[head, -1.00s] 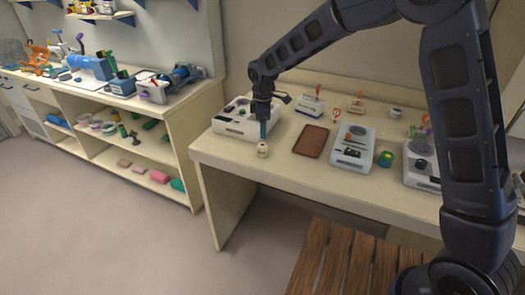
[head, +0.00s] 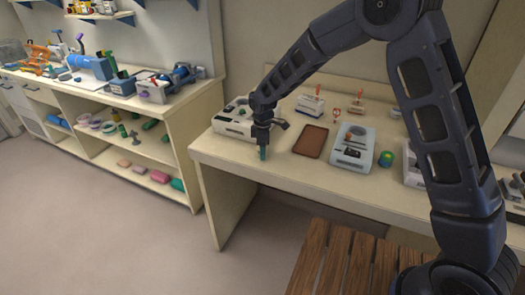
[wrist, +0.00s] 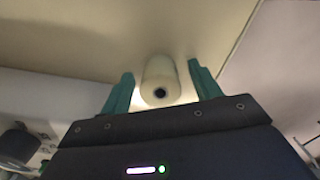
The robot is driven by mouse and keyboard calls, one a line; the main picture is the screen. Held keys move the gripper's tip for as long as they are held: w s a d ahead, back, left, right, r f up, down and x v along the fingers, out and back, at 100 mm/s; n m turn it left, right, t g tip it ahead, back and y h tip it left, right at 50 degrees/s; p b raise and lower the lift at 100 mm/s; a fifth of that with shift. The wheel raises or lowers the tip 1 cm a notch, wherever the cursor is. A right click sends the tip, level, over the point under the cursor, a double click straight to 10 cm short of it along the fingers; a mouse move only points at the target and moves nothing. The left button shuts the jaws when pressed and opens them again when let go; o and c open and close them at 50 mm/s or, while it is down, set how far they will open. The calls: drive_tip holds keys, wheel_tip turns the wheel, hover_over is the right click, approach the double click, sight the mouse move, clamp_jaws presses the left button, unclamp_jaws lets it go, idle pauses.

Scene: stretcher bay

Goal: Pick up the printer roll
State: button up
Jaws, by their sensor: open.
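The printer roll (wrist: 161,80) is a cream cylinder with a dark hole in its end. In the wrist view it stands between the two green fingers of my gripper (wrist: 161,92), with a gap visible on each side. My gripper is open. In the head view my gripper (head: 263,153) is low over the left front part of the desk (head: 228,158), and it hides the roll there.
A white device (head: 232,128) stands behind my gripper. A brown tray (head: 311,141) and a pale box-shaped device (head: 352,150) lie to the right, with a green roll-like item (head: 386,159) beyond. The desk's front edge is close to my gripper.

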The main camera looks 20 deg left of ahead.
drive_tip(key=shift+c, duration=0.4)
drive_tip(key=c, duration=1)
drive_tip(key=shift+r, duration=0.1)
